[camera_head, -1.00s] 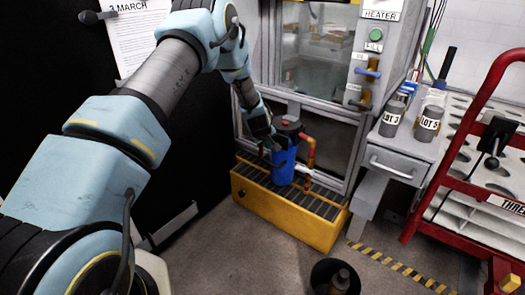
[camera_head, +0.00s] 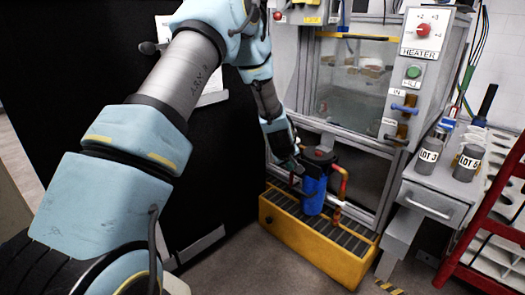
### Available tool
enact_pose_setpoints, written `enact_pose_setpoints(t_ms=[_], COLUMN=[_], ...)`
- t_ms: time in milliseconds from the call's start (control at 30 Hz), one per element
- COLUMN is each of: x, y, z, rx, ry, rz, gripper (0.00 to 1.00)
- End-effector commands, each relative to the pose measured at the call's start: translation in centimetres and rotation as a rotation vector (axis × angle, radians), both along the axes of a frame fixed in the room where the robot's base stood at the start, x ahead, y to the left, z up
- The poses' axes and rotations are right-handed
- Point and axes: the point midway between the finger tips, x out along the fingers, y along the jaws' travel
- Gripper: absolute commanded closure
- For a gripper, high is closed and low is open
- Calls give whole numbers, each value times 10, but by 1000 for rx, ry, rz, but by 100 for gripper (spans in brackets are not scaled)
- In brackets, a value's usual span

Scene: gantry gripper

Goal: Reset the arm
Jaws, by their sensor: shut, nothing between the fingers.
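My arm, light blue with a grey tube link, reaches from the lower left up and over to the middle of the head view. My gripper (camera_head: 297,164) hangs low at the arm's end, in front of the heater cabinet. It is small and dark here; it is shut and holds nothing. It is just left of the blue filter housing (camera_head: 314,193) with its dark cap. Whether the two touch I cannot tell. The housing stands upright over the yellow grated tray (camera_head: 290,237).
The heater cabinet (camera_head: 428,50) stands behind, with a red knob and a green button. Two grey bottles marked LOT, one of them (camera_head: 429,152), stand on the drawer unit (camera_head: 427,200) at right. A red frame (camera_head: 480,230) is at far right. A black panel (camera_head: 90,90) fills the left.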

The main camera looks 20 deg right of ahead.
Motion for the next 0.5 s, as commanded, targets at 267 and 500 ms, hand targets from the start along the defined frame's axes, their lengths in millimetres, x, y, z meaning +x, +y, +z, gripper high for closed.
enact_pose_setpoints(t_ms=[267,500], x=[2,-37], y=[53,196], z=[33,97], rx=[60,229], ry=[11,85], rz=[-22,-81], gripper=[100,100])
